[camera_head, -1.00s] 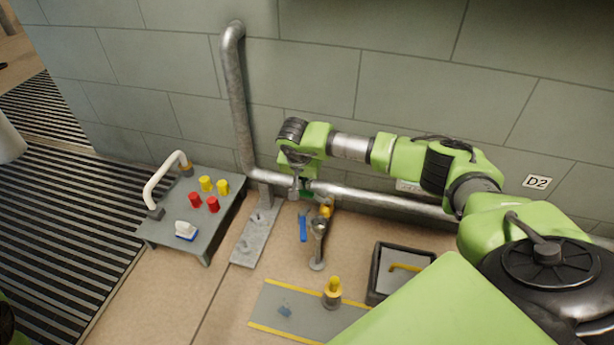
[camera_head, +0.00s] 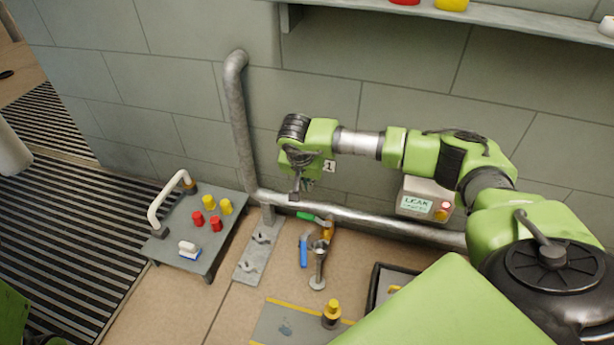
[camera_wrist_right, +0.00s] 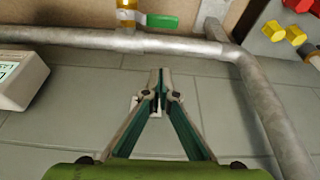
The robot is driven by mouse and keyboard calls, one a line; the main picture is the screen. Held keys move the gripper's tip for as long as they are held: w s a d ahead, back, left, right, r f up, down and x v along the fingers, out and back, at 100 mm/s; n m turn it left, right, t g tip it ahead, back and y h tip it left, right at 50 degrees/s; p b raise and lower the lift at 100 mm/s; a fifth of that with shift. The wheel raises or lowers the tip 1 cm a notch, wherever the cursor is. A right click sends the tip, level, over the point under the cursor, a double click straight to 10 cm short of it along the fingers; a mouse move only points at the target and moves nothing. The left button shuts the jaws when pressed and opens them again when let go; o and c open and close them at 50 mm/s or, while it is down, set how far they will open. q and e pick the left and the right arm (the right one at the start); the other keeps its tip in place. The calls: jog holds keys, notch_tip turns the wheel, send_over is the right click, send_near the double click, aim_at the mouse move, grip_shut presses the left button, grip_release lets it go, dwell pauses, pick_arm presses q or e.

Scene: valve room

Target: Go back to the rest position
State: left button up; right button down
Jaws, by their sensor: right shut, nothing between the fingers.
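My right arm reaches in from the right in the head view. Its gripper (camera_head: 299,192) hangs in front of the wall, above the horizontal grey pipe (camera_head: 345,214). In the right wrist view the fingers of my right gripper (camera_wrist_right: 159,82) meet at the tips, and nothing is between them. My left gripper is not in view; a bit of green shows at the lower left edge of the head view.
A bench (camera_head: 176,236) with red and yellow caps stands at the left. A valve with a green handle (camera_head: 310,216), a blue-handled tool (camera_head: 303,250) and a leak display box (camera_head: 420,198) are near the pipe. A shelf (camera_head: 500,18) runs along the top right.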

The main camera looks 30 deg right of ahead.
jog(key=shift+s+a+r, duration=0.1)
jog(key=shift+r, duration=0.25)
